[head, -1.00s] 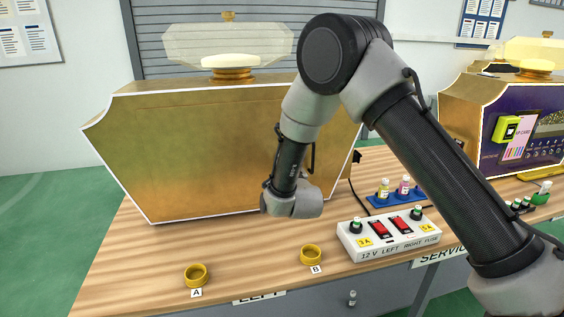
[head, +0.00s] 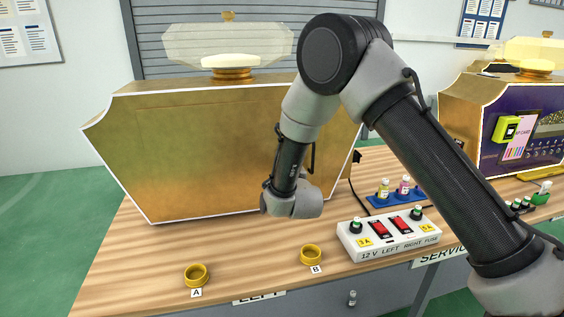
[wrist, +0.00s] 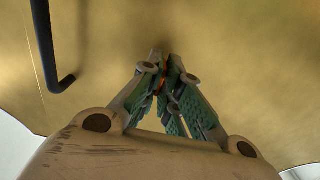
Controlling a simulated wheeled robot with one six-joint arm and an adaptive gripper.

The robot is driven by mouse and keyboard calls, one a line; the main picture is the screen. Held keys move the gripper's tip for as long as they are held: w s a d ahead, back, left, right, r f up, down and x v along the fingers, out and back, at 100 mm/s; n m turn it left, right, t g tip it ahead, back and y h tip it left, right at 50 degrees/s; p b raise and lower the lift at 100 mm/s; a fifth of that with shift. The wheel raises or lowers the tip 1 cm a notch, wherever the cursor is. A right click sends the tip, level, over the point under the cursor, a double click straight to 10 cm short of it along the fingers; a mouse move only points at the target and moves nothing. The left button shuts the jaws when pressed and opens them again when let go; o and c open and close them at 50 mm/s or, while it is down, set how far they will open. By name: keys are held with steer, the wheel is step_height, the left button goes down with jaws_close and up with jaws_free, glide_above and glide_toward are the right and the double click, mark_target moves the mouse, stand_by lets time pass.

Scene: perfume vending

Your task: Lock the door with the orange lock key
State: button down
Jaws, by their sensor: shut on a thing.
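The door is the plain gold front of the large bottle-shaped machine (head: 215,150) on the left. In the wrist view the gold door surface (wrist: 235,60) fills the background. My gripper (wrist: 165,62) is shut on the orange lock key (wrist: 163,84), and only a small orange piece shows between the fingers. The fingertips are close to or at the gold surface; I cannot tell whether the key sits in a lock, since the fingers hide that spot. In the head view my arm hides the gripper and key.
A dark bent bar (wrist: 45,50), probably a handle, stands left of my gripper. Yellow rings A (head: 195,275) and B (head: 311,255) lie on the wooden table (head: 255,235). A white fuse box (head: 390,238) and a blue tray (head: 395,199) with small bottles stand to the right.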

steer(key=c, duration=1.6)
jaws_free()
steer(key=shift+c, duration=0.2)
steer(key=v, duration=1.2)
